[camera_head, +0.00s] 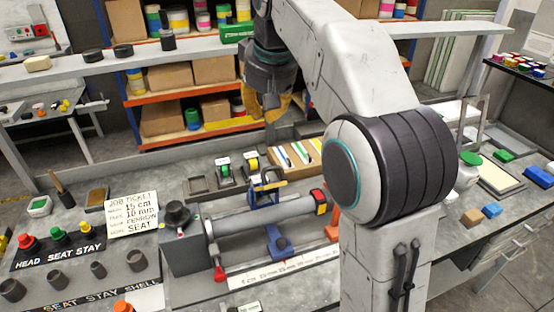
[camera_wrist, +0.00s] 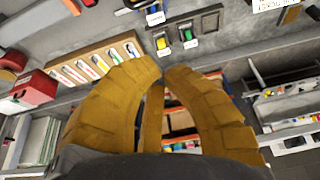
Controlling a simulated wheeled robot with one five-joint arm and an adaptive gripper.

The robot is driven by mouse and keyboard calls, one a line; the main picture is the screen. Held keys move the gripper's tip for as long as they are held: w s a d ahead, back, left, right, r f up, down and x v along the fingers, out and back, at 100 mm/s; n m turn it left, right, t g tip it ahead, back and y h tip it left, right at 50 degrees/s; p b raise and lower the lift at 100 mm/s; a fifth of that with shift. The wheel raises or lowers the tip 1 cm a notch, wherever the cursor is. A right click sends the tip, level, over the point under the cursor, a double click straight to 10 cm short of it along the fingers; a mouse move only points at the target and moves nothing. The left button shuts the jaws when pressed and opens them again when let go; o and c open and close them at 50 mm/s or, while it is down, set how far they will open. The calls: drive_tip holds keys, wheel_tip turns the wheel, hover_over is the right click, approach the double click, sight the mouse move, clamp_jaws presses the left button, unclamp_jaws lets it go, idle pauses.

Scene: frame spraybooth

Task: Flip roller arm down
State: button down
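My gripper (camera_head: 272,112), with yellow segmented fingers, hangs in the air above the back of the bench in the head view. In the wrist view its fingertips (camera_wrist: 162,69) come together with almost nothing between them, and it holds nothing. Below and in front of it is a bench machine with a long grey cylinder (camera_head: 260,222) and a dark motor block at its left. A blue bracket (camera_head: 267,190) stands upright behind the cylinder, apart from my gripper; it looks like the roller arm, but I cannot be sure. A second blue part (camera_head: 280,243) sits in front of the cylinder.
A tray of coloured markers (camera_head: 297,156) lies behind the machine, beside small tape holders (camera_head: 223,170). A job ticket (camera_head: 132,215) stands at left, near a black knob rack (camera_head: 60,248). Shelves with boxes stand beyond the bench. My arm hides part of the right side.

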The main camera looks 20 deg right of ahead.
drive_tip(key=shift+w+d+f, duration=0.2)
drive_tip(key=shift+w+d, duration=0.2)
drive_tip(key=shift+w, duration=0.2)
drive_tip(key=shift+w+a+f+p, duration=0.1)
drive_tip(key=shift+f+p, duration=0.9)
drive_tip(key=shift+f, duration=1.9)
drive_tip(key=shift+w+f+p, duration=0.1)
drive_tip(key=shift+f+p, duration=0.9)
drive_tip(key=shift+f, duration=1.85)
drive_tip(key=shift+s+f+b, duration=0.1)
drive_tip(key=shift+f+b, duration=0.15)
drive_tip(key=shift+b, duration=0.3)
